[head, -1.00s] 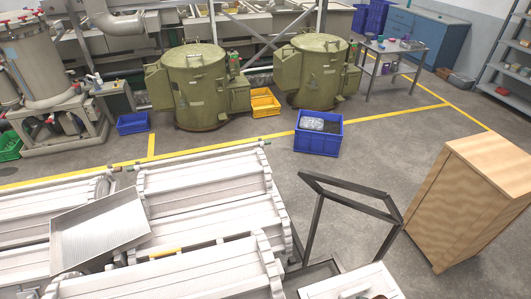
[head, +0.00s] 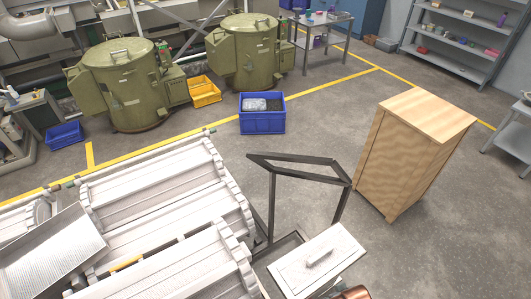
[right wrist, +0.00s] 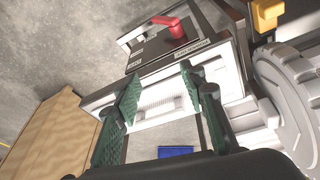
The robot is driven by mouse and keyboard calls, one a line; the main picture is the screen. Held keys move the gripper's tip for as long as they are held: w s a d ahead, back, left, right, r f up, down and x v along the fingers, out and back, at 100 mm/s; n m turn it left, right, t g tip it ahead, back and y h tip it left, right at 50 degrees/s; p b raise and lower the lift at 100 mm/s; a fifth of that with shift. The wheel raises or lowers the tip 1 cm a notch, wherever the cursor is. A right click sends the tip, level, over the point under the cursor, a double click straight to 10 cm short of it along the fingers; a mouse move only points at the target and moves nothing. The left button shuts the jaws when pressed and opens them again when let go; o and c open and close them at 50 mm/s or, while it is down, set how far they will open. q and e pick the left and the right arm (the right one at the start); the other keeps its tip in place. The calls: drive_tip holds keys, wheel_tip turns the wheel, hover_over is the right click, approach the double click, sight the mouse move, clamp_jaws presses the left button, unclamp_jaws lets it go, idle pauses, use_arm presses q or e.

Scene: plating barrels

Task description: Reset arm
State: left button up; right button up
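My right gripper (right wrist: 160,85) shows in the right wrist view with its two green-padded fingers spread apart. Beyond the gap between them is a white panel with a small raised piece (right wrist: 160,103); I see nothing clearly gripped. White ribbed plating barrels (head: 165,195) lie in rows at the lower left of the head view. A perforated metal tray (head: 50,255) rests tilted on them. A white lid with a bar handle (head: 318,262) sits beside a dark upright frame (head: 272,205).
A wooden cabinet (head: 405,150) stands at the right. Two green drums (head: 120,90) stand behind the yellow line. A unit with a red handle (right wrist: 170,28) and a toothed white wheel (right wrist: 295,85) show in the right wrist view.

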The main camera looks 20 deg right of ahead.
drive_tip(key=s+a+f+g, duration=0.1)
drive_tip(key=s+f, duration=0.2)
drive_tip(key=f, duration=1)
drive_tip(key=s+f, duration=0.2)
drive_tip(key=f, duration=1.1)
drive_tip(key=s+f+n+g+b, duration=0.1)
drive_tip(key=s+f, duration=1.4)
drive_tip(key=s, duration=0.2)
drive_tip(key=shift+s+y, duration=0.3)
drive_tip(key=shift+s, duration=0.1)
drive_tip(key=shift+a, duration=0.1)
drive_tip(key=shift+c, duration=0.4)
